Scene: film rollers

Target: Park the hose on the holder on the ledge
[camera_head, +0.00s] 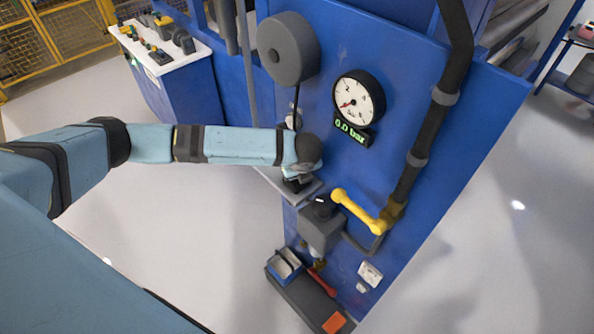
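A dark hose (297,100) hangs from the round grey reel (287,48) on the blue panel and runs down behind my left wrist. Its lower end is hidden there. The grey ledge (272,178) sticks out from the panel below the wrist. My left gripper (297,182) is over the ledge's right part, close to its surface. Dark parts show under it, but I cannot tell whether they are the holder, the hose end or the fingers. The fingers are too small and covered to judge. My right gripper is not in view.
A gauge (359,98) with a 0.0 bar display is right of the wrist. A yellow handle (358,211), a grey box (320,228) and a dark pipe (428,130) are to the lower right. A low dark tray (300,297) is below. The floor at left is clear.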

